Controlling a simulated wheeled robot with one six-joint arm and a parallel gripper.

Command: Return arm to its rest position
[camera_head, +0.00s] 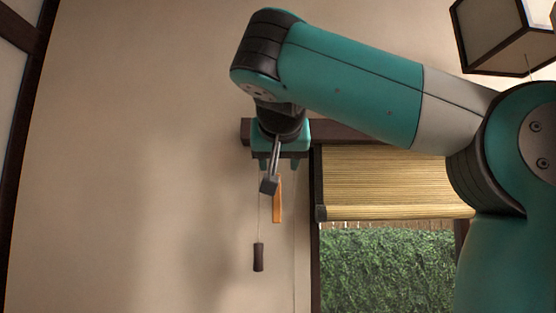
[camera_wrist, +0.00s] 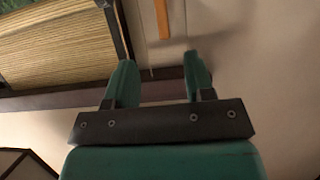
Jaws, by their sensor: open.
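My gripper (camera_head: 279,164) hangs at the end of my raised teal arm, left of centre in the head view, in front of the plain wall. Its fingers point down there. The wrist view shows my gripper (camera_wrist: 160,76) with its two teal fingers spread apart and nothing between them. A narrow orange strip (camera_head: 278,200) shows just below my gripper in the head view. In the wrist view the orange strip (camera_wrist: 162,18) appears beyond the fingers. I cannot tell how far it is from them.
A bamboo blind (camera_head: 395,180) hangs over a window with a green hedge (camera_head: 385,265) outside. A dark cord pull (camera_head: 258,257) hangs below my gripper in the picture. A framed lantern (camera_head: 500,35) is at the top right. The wall (camera_head: 130,150) at left is bare.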

